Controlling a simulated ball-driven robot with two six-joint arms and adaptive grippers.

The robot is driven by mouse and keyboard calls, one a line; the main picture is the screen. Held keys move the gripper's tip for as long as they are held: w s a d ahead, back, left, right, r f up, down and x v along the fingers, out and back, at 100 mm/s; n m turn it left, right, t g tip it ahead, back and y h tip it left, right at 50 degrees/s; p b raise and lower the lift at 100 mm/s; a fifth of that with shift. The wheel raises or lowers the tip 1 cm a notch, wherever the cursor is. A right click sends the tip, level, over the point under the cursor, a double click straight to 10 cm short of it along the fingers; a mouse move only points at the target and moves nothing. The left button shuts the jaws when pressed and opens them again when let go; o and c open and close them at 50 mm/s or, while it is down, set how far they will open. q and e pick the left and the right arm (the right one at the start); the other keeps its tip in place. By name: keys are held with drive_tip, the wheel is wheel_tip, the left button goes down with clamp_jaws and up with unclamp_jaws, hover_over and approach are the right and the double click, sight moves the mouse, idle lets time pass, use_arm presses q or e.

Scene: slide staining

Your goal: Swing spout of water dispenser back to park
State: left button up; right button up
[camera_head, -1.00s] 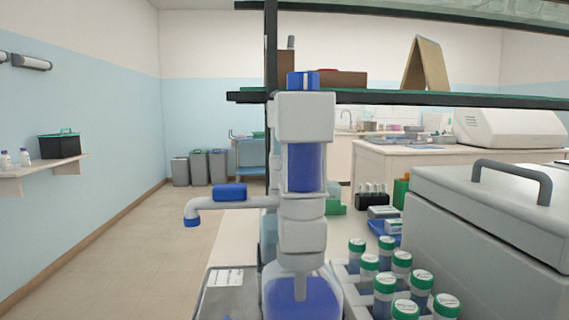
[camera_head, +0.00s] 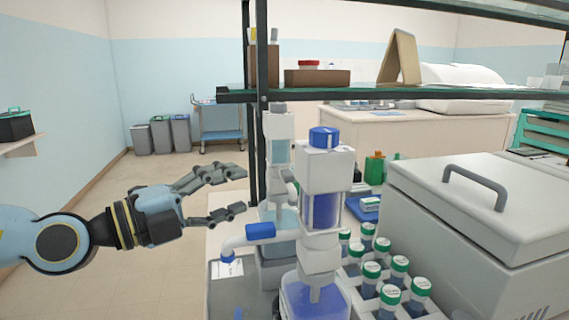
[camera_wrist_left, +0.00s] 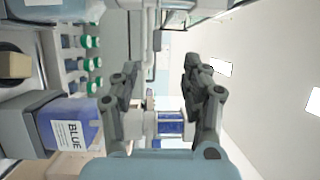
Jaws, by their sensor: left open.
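Two pump dispensers stand side by side. The rear dispenser (camera_head: 279,152) holds pale, water-like liquid; its lower part is partly hidden by the nearer one. The nearer dispenser (camera_head: 321,209) has a blue cap and dark blue liquid. Its spout (camera_head: 236,241) points left, with a blue block (camera_head: 260,231) on it. My left gripper (camera_head: 242,190) is open and empty, left of the rear dispenser and above the near spout. In the left wrist view my open fingers (camera_wrist_left: 158,78) flank a blue and white part (camera_wrist_left: 171,122); a bottle labelled BLUE (camera_wrist_left: 72,130) is beside them. The rear spout is not clear.
Several green-capped jars (camera_head: 390,296) stand in a rack right of the dispensers. A grey lidded box (camera_head: 480,205) is farther right. A shelf post (camera_head: 257,140) rises beside the rear dispenser, under a glass shelf (camera_head: 380,95). A grey tray (camera_head: 228,298) lies front left.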

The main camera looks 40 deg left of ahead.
sight(283, 180)
use_arm(q)
drive_tip(key=x, duration=0.7)
drive_tip(key=f+x, duration=0.1)
drive_tip(key=x, duration=0.2)
drive_tip(key=shift+w+d+r, duration=0.1)
drive_tip(key=shift+w, duration=0.15)
clamp_jaws()
